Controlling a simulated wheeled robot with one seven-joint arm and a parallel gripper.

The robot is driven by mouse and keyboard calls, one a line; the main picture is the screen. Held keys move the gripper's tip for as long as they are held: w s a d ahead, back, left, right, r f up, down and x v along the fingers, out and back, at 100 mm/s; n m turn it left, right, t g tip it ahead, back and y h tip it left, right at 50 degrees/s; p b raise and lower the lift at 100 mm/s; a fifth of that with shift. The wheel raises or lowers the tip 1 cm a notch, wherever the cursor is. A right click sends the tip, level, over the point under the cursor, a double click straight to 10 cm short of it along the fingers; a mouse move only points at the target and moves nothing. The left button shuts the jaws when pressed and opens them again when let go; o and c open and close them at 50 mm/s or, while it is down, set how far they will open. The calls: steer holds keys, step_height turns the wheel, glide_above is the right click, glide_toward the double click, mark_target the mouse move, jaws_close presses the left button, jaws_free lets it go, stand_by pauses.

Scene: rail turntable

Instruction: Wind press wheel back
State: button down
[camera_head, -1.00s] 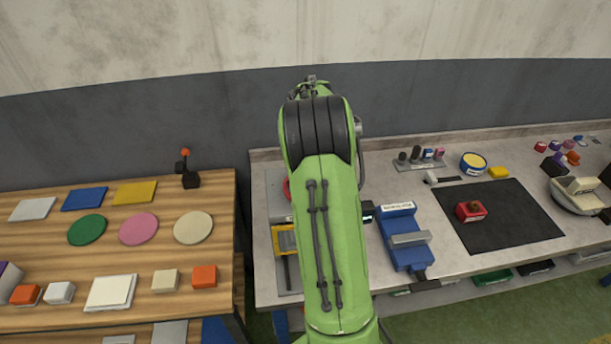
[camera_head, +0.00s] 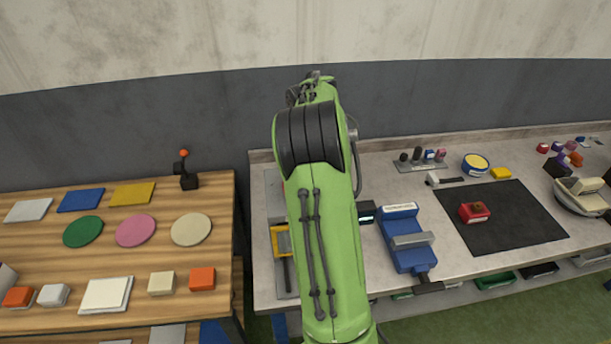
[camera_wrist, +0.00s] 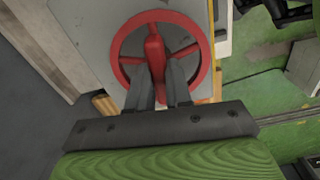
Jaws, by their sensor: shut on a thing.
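The red press wheel (camera_wrist: 193,28) shows in the wrist view, a ring with spokes and a red handle (camera_wrist: 154,45) standing out toward the camera. My gripper (camera_wrist: 158,75) is at the wheel with its two dark fingers on either side of the red handle, shut on it. The wheel sits over a grey plate (camera_wrist: 88,22). In the head view my green arm hides the wheel and gripper. A yellow part (camera_head: 281,240) of the fixture shows left of my arm.
A blue vise (camera_head: 407,240) stands close to the right of my arm. Beyond it a black mat (camera_head: 510,225) carries a red block (camera_head: 474,212). A wooden table (camera_head: 130,260) with coloured plates and blocks stands at the left, across a narrow gap.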

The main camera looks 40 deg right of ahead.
steer(key=shift+s+a+f+n, duration=0.1)
steer(key=shift+f+n, duration=0.2)
stand_by(0.4)
steer(key=c, duration=1.1)
jaws_free()
steer(key=shift+s+r, duration=0.1)
steer(key=shift+o, duration=0.3)
steer(key=shift+w, duration=0.25)
step_height(320, 180, up, 16)
steer(key=p, duration=0.5)
